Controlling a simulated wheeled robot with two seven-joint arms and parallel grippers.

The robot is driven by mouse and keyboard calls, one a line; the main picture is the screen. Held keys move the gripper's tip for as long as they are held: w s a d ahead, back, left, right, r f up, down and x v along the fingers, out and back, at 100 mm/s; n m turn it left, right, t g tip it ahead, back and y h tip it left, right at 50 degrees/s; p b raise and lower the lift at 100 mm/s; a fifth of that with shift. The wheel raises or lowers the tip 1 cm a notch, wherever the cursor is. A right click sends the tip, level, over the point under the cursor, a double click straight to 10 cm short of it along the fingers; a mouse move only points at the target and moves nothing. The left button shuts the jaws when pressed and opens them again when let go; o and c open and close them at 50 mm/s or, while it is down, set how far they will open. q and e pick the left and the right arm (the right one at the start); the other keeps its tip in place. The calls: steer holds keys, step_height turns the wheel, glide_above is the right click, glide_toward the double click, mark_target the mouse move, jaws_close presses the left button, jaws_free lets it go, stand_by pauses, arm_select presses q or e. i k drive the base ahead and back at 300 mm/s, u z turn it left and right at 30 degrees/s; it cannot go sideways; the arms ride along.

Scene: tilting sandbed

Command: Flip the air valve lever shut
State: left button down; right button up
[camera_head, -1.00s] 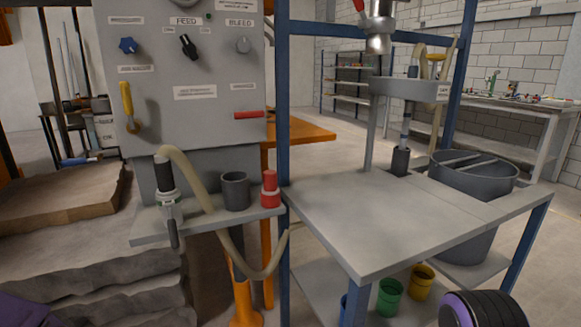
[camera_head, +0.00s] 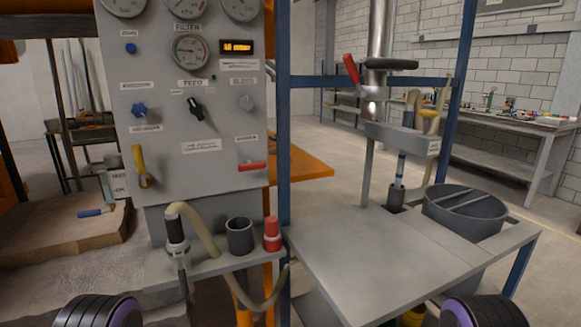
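A grey control panel (camera_head: 225,110) fills the left half of the view. A yellow lever (camera_head: 139,163) hangs downward at its lower left, under a small label. A red lever (camera_head: 252,166) lies horizontal at its lower right, also under a label. Another red lever (camera_head: 351,69) is tilted on the metal fitting at the upper right. The labels are too blurred for me to tell which is the air valve lever. Parts of my two arms show at the bottom edge, with black ribs and purple rings. Neither gripper is in view.
A shelf below the panel holds a black-handled nozzle with a hose (camera_head: 176,232), a grey cup (camera_head: 239,236) and a red-capped piece (camera_head: 272,234). A grey table (camera_head: 390,260) stands to the right, largely clear. A blue post (camera_head: 284,120) rises between panel and table.

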mark_target(137, 151)
steer(key=u, duration=0.4)
steer(key=k, duration=0.55)
steer(key=u, duration=0.85)
steer(key=i, duration=1.1)
steer(key=z, duration=0.75)
